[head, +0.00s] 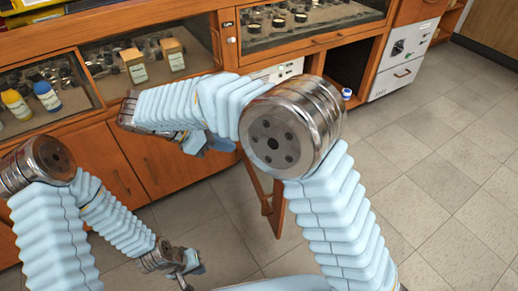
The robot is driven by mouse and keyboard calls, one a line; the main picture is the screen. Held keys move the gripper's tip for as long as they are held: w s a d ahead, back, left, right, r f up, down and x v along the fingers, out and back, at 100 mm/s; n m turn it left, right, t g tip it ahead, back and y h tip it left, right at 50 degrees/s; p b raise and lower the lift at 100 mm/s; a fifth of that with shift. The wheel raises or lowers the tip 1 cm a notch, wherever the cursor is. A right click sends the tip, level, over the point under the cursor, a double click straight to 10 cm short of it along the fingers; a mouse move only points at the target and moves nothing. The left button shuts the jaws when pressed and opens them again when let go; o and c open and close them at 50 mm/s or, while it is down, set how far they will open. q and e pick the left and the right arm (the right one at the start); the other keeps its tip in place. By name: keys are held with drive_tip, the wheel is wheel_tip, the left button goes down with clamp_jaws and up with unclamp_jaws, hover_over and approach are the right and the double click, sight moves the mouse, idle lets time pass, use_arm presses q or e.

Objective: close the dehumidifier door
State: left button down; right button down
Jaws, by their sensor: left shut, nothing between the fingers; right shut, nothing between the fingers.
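A wooden door panel (274,210) stands open below the cabinet front, seen nearly edge-on; my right arm covers its upper part. A white panel with small controls (283,71) shows in the cabinet behind my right arm, partly hidden. I cannot tell for sure which unit is the dehumidifier. My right gripper (220,145) is mostly hidden under my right forearm, shut and empty, in front of the cabinet and left of the open door. My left gripper (187,277) is shut and empty, low over the floor at the bottom, apart from the door.
A wooden cabinet (135,165) with glass-fronted compartments holding bottles and boxes runs along the back. Tiled floor (440,170) at the right is clear.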

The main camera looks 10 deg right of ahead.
drive_tip(key=d+r+b+x, duration=0.1)
drive_tip(key=d+r+x, duration=0.1)
drive_tip(key=x, duration=1)
drive_tip(key=shift+w+d+f, duration=0.2)
drive_tip(key=shift+d, duration=0.1)
drive_tip(key=shift+d, duration=0.1)
